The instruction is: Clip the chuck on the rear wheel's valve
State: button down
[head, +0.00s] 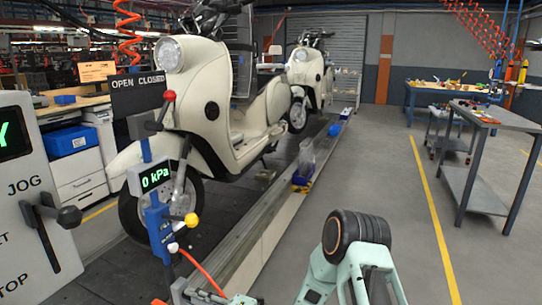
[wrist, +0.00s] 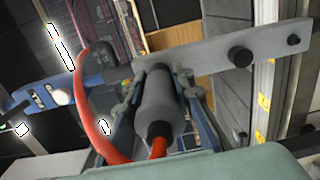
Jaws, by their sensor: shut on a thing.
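My gripper (wrist: 163,78) is shut on a grey cylindrical chuck (wrist: 157,106) in the wrist view, with a finger on each side. A red hose (wrist: 159,147) leaves the chuck's near end and a red loop rises at left. The post's display (head: 155,177) reads 0 kPa. The nearest cream scooter (head: 228,105) stands upright on the conveyor. Its rear wheel is mostly hidden, and I cannot make out a valve.
A grey bar with black knobs (wrist: 240,56) lies just beyond the chuck in the wrist view. A control panel with a lever (head: 45,215) stands at left. A second scooter (head: 310,75) is farther along the conveyor rail (head: 270,205). The floor (head: 390,180) at right is clear before the benches.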

jog(key=shift+p+v, duration=0.8)
jog(key=shift+v, duration=2.25)
